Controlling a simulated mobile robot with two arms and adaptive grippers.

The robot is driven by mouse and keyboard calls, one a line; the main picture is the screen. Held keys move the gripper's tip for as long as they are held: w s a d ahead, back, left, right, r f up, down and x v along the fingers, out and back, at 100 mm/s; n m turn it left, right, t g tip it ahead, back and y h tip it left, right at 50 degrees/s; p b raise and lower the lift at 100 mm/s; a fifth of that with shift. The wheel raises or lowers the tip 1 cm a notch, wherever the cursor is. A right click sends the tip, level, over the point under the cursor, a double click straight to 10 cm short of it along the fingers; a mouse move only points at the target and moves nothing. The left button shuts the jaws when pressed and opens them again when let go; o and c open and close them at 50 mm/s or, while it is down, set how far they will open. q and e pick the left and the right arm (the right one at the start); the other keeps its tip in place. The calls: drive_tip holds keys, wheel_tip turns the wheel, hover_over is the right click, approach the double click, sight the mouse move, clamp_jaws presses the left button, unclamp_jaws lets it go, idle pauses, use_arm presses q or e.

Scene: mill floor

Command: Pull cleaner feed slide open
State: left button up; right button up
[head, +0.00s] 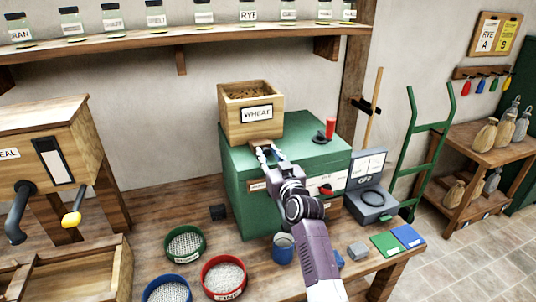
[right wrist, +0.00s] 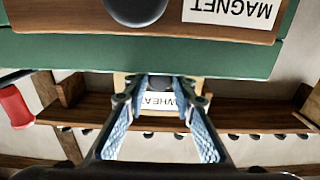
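The green cleaner (head: 237,186) stands on the bench with a wooden hopper (head: 233,124) labelled WHEAT on top. The feed slide's dark front end (head: 267,147) shows small at the foot of the hopper, mostly covered by my right gripper. My right gripper (head: 266,151) is at the hopper's front foot, its fingers apart. In the right wrist view the blue-padded fingers (right wrist: 164,88) reach toward the upside-down WHEAT label, with a dark piece between their tips. I cannot tell whether they touch it. My left gripper is not in view.
A red-handled lever (head: 330,128) rises from the cleaner's top right. A grey box (head: 371,202) marked OFF stands at its right. Green (head: 186,243) and red (head: 223,277) sieves and a blue cup (head: 283,248) stand in front. A jar shelf (head: 130,43) runs above.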

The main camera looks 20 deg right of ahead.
clamp_jaws()
drive_tip(key=shift+s+p, duration=0.65)
drive_tip(key=shift+s+f, duration=0.1)
drive_tip(key=shift+s, duration=0.1)
drive_tip(key=shift+w+f, duration=0.1)
drive_tip(key=shift+o, duration=0.5)
unclamp_jaws()
drive_tip(key=o, duration=0.4)
drive_tip(key=shift+s+r, duration=0.2)
drive_tip(key=shift+s, duration=0.05)
